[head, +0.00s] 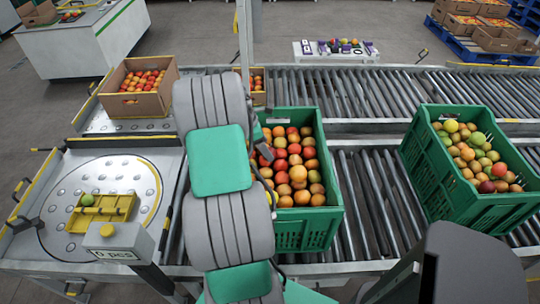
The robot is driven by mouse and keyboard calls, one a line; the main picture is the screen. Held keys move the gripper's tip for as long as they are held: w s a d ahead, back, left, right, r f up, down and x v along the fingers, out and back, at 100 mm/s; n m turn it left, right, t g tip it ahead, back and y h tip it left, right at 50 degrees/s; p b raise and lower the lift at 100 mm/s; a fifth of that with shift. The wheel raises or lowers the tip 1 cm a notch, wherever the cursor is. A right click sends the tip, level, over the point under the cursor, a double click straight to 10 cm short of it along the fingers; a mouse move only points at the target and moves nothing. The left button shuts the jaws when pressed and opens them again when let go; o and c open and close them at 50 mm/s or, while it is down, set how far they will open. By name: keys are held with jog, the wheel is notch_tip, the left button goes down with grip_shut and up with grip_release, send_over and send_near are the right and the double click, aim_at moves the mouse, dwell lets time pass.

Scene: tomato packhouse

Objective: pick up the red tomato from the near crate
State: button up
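A green crate (309,240) stands on the near roller conveyor, partly behind my arm. It is full of tomatoes, orange-brown at the front and redder towards the middle and back. Several are red, such as a red tomato (294,148) in the middle; I cannot tell which one is meant. My arm covers the crate's left side.
A second green crate (490,212) with green, orange and dark fruit stands tilted in view at the right. A cardboard box (150,104) of tomatoes is at the back left. A round plate (75,190) carries a yellow holder (101,212) and a green tomato (87,200). Bare rollers (372,200) separate the crates.

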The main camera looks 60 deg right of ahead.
jog(key=x, duration=0.3)
jog(key=shift+d+f, duration=0.15)
jog(key=shift+f, duration=0.05)
jog(key=c, duration=1)
